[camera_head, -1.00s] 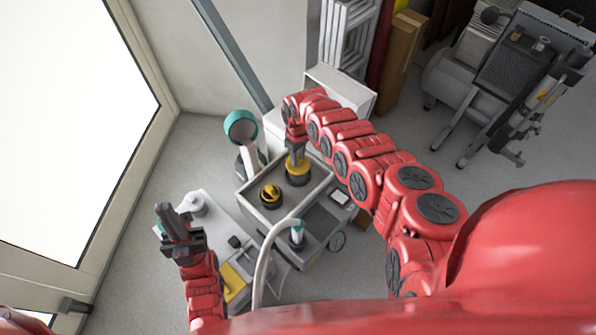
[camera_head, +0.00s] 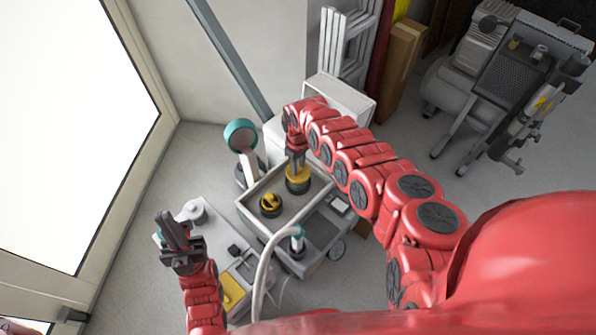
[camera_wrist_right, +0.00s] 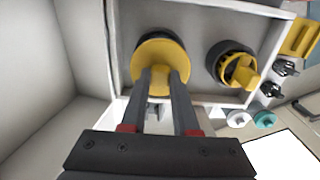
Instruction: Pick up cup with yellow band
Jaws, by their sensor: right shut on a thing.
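The cup with the yellow band (camera_head: 298,179) is a dark round piece with a broad yellow upper part. It stands in the top tray of the grey cart (camera_head: 246,209). My right gripper (camera_head: 296,158) comes down on it from above. In the right wrist view the fingers (camera_wrist_right: 160,78) are shut on the yellow part (camera_wrist_right: 163,55), with the dark body behind it. Whether its base touches the tray is hard to tell. My left gripper (camera_head: 176,228) is apart from the cart at the lower left, with nothing visible in it; its finger gap is unclear.
A second black cup with a yellow insert (camera_head: 271,204) stands beside it in the tray and shows in the right wrist view (camera_wrist_right: 232,66). The tray has raised walls. A teal-headed lamp (camera_head: 240,134) and a white cabinet (camera_head: 340,98) stand behind. A pale hose arches before the cart.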

